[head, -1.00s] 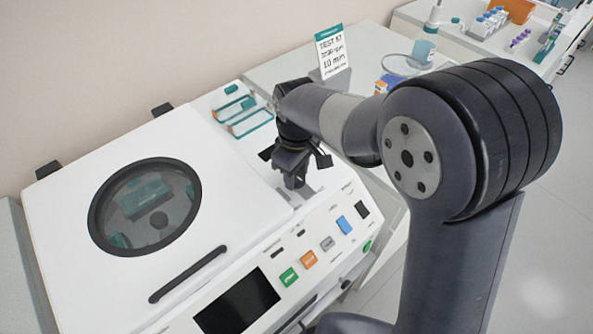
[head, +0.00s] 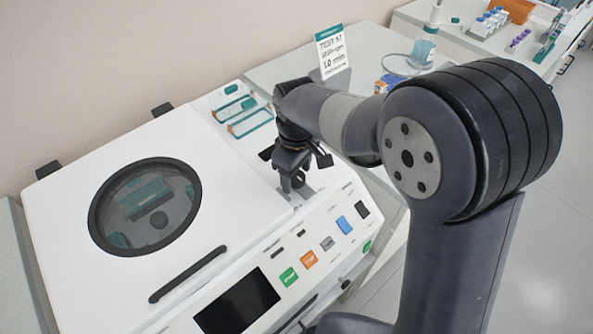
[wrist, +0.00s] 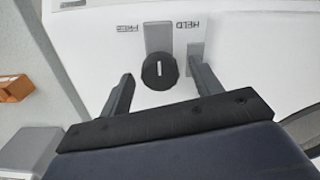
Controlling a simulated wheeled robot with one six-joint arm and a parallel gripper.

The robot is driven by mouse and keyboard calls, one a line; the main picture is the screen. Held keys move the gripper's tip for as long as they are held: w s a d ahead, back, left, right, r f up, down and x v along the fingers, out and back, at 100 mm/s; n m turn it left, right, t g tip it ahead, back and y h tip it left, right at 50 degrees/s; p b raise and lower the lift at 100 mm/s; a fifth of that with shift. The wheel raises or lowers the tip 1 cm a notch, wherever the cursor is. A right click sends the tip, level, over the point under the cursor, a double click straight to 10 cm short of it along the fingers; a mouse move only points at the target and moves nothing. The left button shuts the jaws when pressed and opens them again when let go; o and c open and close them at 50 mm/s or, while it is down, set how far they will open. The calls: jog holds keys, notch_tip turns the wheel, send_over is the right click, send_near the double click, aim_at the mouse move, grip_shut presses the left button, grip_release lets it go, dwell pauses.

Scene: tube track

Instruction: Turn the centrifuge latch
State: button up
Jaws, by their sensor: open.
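The centrifuge (head: 210,180) is a white machine with its lid down and a round window in the lid. Its latch is a round black knob (wrist: 159,71) with a white line, in front of a grey plate (wrist: 158,38). The line points up and down in the wrist view. The words FREE and HELD show upside down or mirrored beside the plate. My gripper (wrist: 161,82) is open, with one finger on each side of the knob and a gap to each. In the head view my gripper (head: 291,182) is over the right part of the machine and partly hides the latch.
A panel with coloured buttons (head: 308,258) and a dark screen (head: 237,302) lies in front of the latch. A black lid handle (head: 188,274) is at the left. A teal-framed rack (head: 250,123) and a sign (head: 332,52) stand behind.

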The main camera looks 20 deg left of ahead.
aim_at(297, 175)
notch_tip(297, 175, up, 11)
jog(key=shift+b, duration=0.3)
jog(key=shift+f, duration=0.2)
notch_tip(297, 175, down, 10)
jog(key=shift+f+p, duration=0.1)
jog(key=shift+p, duration=0.2)
jog(key=shift+f, duration=0.25)
dwell(0.5)
